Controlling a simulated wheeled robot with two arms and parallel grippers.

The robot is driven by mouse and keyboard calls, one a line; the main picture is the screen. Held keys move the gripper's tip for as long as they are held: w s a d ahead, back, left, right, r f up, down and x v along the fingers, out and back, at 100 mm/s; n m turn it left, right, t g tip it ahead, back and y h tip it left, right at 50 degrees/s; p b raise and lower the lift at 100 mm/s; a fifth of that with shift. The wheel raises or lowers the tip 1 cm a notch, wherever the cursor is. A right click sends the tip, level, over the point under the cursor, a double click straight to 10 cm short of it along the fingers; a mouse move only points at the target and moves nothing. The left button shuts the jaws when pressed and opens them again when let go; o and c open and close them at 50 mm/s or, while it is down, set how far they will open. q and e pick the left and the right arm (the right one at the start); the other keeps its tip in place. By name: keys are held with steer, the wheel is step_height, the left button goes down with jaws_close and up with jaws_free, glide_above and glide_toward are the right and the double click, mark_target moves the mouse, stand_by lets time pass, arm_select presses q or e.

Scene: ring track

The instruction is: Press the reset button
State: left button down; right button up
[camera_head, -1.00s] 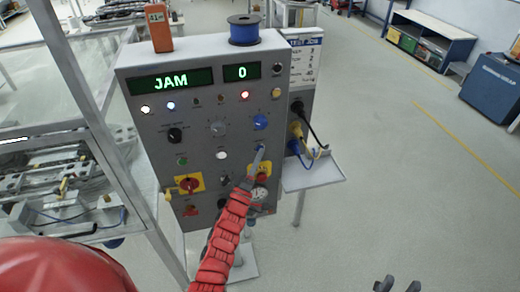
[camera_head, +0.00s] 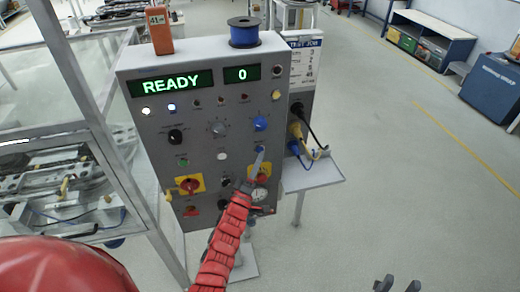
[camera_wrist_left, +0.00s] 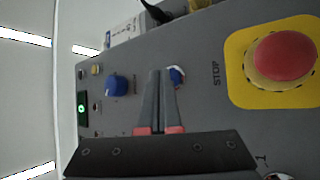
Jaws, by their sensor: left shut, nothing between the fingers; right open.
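The grey control panel (camera_head: 205,120) reads READY and 0 on its green displays. A small blue button (camera_head: 259,149) sits below the blue knob (camera_head: 261,123); its label is not readable. My left gripper (camera_head: 261,154), on the red-sleeved arm, is shut and empty with its tips close to the blue button. In the left wrist view the fingertips (camera_wrist_left: 164,73) are beside the blue-and-white button (camera_wrist_left: 177,76) and overlap its edge; contact cannot be told. My right gripper (camera_head: 398,285) is open and empty at the bottom edge, away from the panel.
A red STOP button on a yellow plate (camera_wrist_left: 285,56) lies close beside the fingers. A small shelf (camera_head: 315,176) juts out at the right. Floor to the right is open.

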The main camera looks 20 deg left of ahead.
arm_select(q)
steer(key=shift+s+d, duration=0.1)
steer(key=shift+s, duration=0.05)
steer(key=s+d, duration=0.1)
steer(key=s+d+p, duration=0.1)
steer(key=s, duration=0.2)
steer(key=shift+s+d+p, duration=0.1)
steer(key=shift+d+p, duration=0.2)
steer(key=shift+d, duration=0.1)
stand_by(0.8)
